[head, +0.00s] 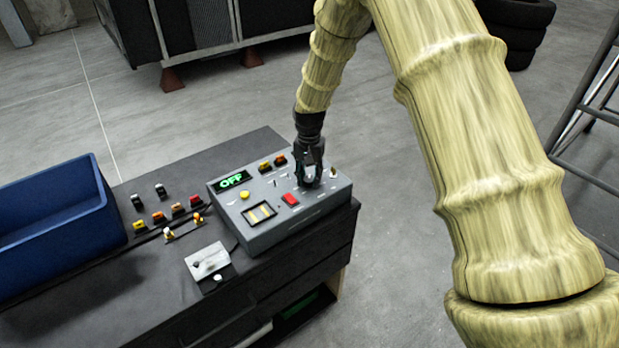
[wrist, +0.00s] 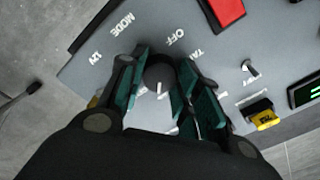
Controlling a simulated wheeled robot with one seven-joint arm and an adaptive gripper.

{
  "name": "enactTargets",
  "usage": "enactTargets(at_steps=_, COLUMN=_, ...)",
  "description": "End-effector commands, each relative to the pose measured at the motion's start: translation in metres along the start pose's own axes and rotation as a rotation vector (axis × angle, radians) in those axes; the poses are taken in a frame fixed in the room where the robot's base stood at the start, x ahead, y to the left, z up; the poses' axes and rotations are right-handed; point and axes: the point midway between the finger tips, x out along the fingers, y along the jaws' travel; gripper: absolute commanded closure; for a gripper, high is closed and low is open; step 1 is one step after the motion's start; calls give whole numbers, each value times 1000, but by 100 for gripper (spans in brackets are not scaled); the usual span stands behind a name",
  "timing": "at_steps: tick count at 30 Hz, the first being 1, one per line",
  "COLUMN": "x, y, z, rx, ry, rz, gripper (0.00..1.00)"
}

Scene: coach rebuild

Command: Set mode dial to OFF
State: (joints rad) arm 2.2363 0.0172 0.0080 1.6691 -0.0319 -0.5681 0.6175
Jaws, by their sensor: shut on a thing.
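The mode dial (wrist: 159,74) is a dark round knob with a white pointer line, on a grey control box (head: 252,238). In the wrist view its labels read MODE, OFF and 12V, with others partly hidden. The pointer line runs toward the bottom of the wrist view, toward my palm, and the OFF label (wrist: 176,36) is on the knob's far side. My gripper (wrist: 160,85) has its green-padded fingers on either side of the knob and is shut on it. In the head view my gripper (head: 309,178) hides the dial.
The box also carries a red block (head: 290,199), a yellow button (head: 244,195), a small toggle and a framed yellow panel. A blue bin (head: 55,215), several small coloured parts and a white switch plate (head: 207,261) share the dark bench (head: 150,290).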

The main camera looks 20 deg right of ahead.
Motion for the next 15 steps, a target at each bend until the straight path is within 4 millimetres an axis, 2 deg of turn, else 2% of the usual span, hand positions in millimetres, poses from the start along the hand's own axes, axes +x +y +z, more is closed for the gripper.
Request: enactTargets(at_steps=15, x=-1, y=0, z=-2, rx=-488, ry=4, rz=-3, gripper=91)
